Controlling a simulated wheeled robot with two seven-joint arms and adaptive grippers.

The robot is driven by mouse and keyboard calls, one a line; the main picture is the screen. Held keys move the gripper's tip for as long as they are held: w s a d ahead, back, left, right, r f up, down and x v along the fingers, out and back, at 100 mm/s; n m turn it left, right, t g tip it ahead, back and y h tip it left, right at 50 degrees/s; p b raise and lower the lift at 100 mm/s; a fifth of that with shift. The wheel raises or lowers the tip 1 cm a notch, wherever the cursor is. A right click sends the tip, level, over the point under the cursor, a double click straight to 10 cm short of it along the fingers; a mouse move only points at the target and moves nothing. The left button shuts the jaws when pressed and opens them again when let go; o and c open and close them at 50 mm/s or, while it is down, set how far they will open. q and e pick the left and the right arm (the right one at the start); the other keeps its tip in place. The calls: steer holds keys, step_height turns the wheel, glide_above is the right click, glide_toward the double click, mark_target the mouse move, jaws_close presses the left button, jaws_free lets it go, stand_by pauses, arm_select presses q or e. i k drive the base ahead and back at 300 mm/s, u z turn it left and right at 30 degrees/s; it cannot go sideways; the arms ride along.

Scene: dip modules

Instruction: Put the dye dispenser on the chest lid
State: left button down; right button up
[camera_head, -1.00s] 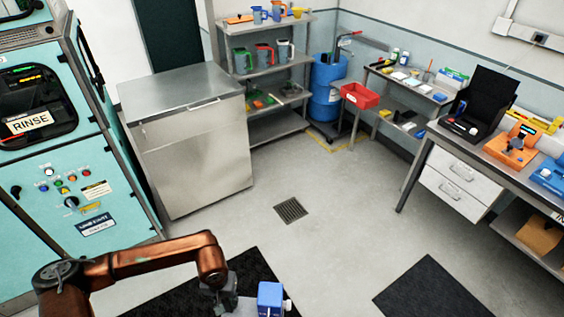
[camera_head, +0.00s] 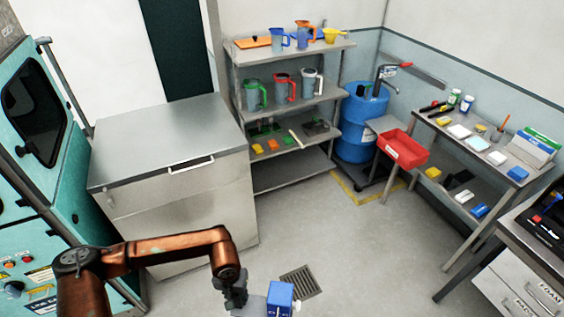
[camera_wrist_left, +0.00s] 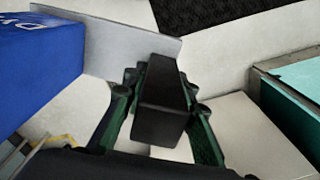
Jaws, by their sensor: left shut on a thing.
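The dye dispenser (camera_head: 281,295) is a blue box with a grey plate and a small pale knob, low in the head view. In the left wrist view its blue body (camera_wrist_left: 38,60), with partly visible lettering, is at the upper left beside the grey plate. My left gripper (camera_head: 240,303) is shut on the dispenser's black grip block, which shows between the fingers (camera_wrist_left: 162,105) in the wrist view. The dispenser is held in the air in front of the chest. The steel chest has a flat, closed, bare lid (camera_head: 165,125) with a front handle. My right gripper is not in view.
A teal machine (camera_head: 50,180) stands left of the chest. A shelf rack (camera_head: 290,95) with jugs stands to its right, then a blue drum (camera_head: 362,125), a red bin (camera_head: 403,150) and a side bench (camera_head: 470,145). Floor right of the chest is clear around a drain (camera_head: 300,282).

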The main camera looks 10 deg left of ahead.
mark_target(172, 136)
steer(key=u, duration=0.35)
steer(key=i, duration=1.7)
steer(key=u, duration=0.45)
